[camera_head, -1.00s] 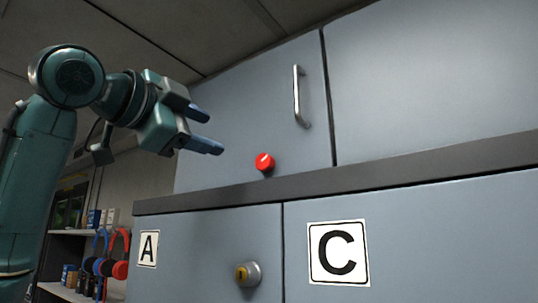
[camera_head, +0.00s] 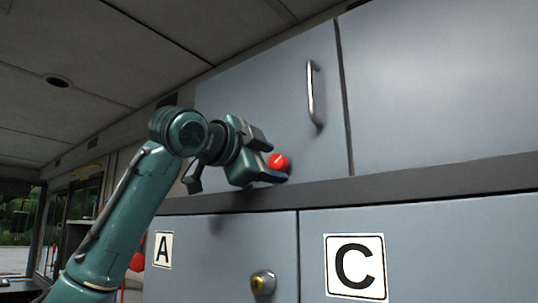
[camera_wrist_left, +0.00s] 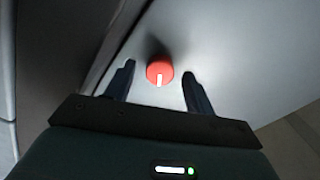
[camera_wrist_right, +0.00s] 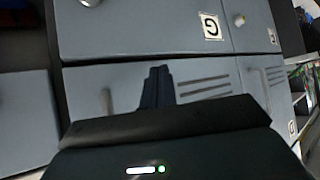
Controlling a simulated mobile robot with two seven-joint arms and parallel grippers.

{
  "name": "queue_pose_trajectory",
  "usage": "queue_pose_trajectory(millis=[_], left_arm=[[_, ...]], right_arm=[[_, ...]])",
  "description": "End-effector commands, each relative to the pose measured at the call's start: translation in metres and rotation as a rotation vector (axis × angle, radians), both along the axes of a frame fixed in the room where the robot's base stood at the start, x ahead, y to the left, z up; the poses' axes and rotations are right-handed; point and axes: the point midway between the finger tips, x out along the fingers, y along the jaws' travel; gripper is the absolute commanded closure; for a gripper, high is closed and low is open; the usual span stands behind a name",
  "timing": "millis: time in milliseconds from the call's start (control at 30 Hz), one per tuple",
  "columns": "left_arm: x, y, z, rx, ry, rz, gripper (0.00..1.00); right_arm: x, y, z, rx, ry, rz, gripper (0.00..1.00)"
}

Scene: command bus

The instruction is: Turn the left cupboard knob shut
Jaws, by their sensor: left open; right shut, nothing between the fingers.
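The red knob (camera_head: 279,161) with a white pointer line sits low on the upper left cupboard door (camera_head: 240,112). It also shows in the left wrist view (camera_wrist_left: 160,72), where its white line points towards my gripper. My left gripper (camera_head: 270,158) is open, with one finger on each side of the knob in the left wrist view. Both fingers look clear of the knob there, and nothing is held. My right gripper (camera_wrist_right: 157,72) shows only in the right wrist view, shut and empty, before grey cabinet fronts.
A vertical metal handle (camera_head: 314,93) stands on the same door above the knob. A dark ledge (camera_head: 420,188) runs below it. Under the ledge are doors labelled A (camera_head: 163,250) and C (camera_head: 356,267), and a yellow-centred lock (camera_head: 263,283).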

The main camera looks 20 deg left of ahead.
Motion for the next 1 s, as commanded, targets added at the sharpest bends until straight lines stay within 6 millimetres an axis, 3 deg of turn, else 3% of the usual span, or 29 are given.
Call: queue_pose_trajectory(millis=[267,833,1000], left_arm=[[0.0021,-0.0008,-0.0005,0.0,0.0,0.0,0.46],[0.0016,-0.0006,-0.0003,0.0,0.0,0.0,0.91],[0.0016,-0.0006,-0.0003,-0.008,0.004,0.0,0.91]], right_arm=[[-0.0003,-0.0016,-0.0007,-0.006,0.0,0.006,1.0],[0.0003,-0.0011,0.0009,-0.004,-0.003,0.007,1.0],[0.0001,-0.001,0.001,-0.004,-0.003,0.007,1.0]])
